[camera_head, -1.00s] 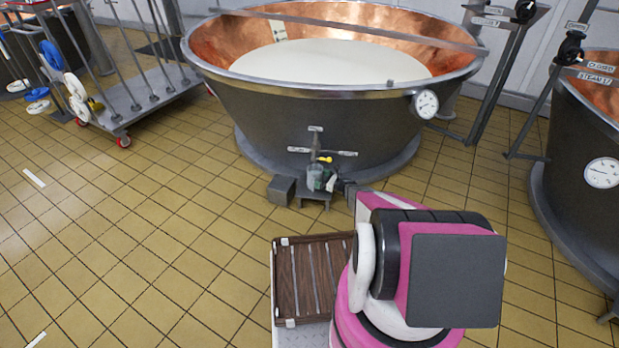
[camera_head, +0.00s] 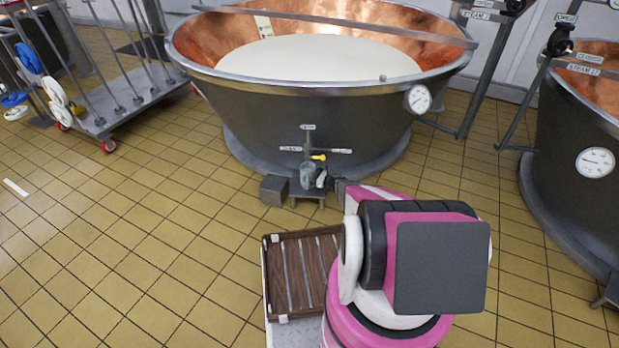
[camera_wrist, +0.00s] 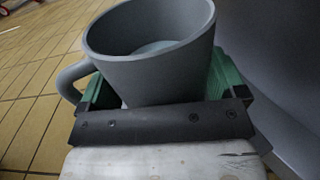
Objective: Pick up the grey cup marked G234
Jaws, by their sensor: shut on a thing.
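A grey cup (camera_wrist: 155,60) with a handle on its left fills the middle of the wrist view. My gripper (camera_wrist: 160,88) is shut on it, with a green finger pad on each side of its body. The cup is nearly upright, a little tilted in that view. No G234 marking shows on the visible side. In the head view the cup (camera_head: 307,173) is small, below the tap of the large copper vat, and my gripper (camera_head: 318,180) is at it, partly hidden by my arm. I cannot tell whether the cup touches the stand below.
The large copper-lined vat (camera_head: 310,112) with white liquid stands straight ahead, close behind the cup. A low grey stand (camera_head: 307,191) and a grey block (camera_head: 274,190) are at its foot. A second vat (camera_head: 565,150) is right, a wheeled rack (camera_head: 135,112) left. Tiled floor is free at left.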

